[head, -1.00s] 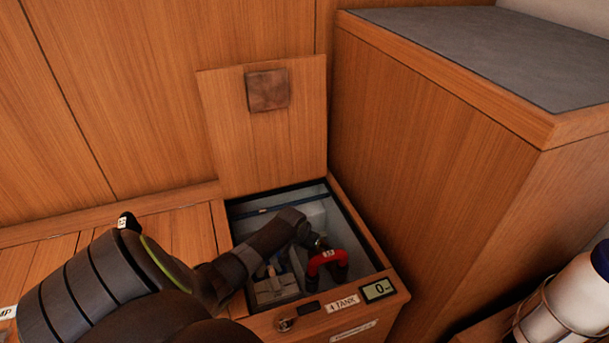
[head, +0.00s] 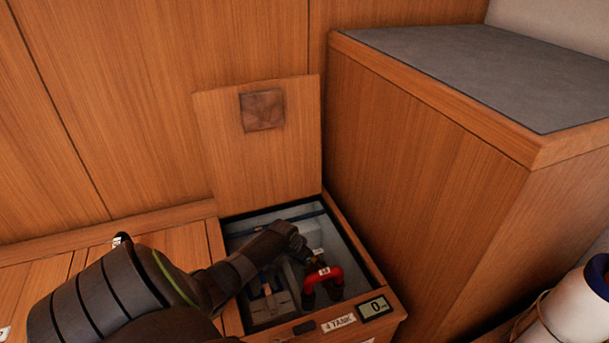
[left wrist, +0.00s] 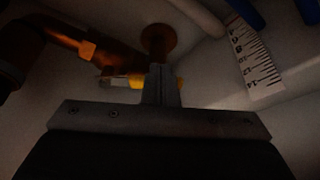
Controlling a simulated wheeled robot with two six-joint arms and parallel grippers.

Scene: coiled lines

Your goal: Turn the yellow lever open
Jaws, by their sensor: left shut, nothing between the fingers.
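The yellow lever (left wrist: 136,84) shows in the left wrist view as a short yellow bar, partly hidden behind my fingers. A coppery pipe with a brass-coloured nut (left wrist: 87,50) runs beside it, and a round brown knob-like part (left wrist: 158,39) sits just beyond. My left gripper (left wrist: 160,76) is shut and empty, its fingertips over the lever; I cannot tell whether they touch it. In the head view my left gripper (head: 300,247) reaches down into the open locker, next to a red bent pipe (head: 323,276). The lever cannot be made out there. My right gripper is out of view.
The locker's wooden lid (head: 262,155) stands open against the back panel. A small display (head: 376,309) reading 0 and a tank label (head: 339,323) sit on the front rim. A tall wooden cabinet (head: 425,170) stands close on the right. A measuring scale (left wrist: 254,60) lies beyond the fingers.

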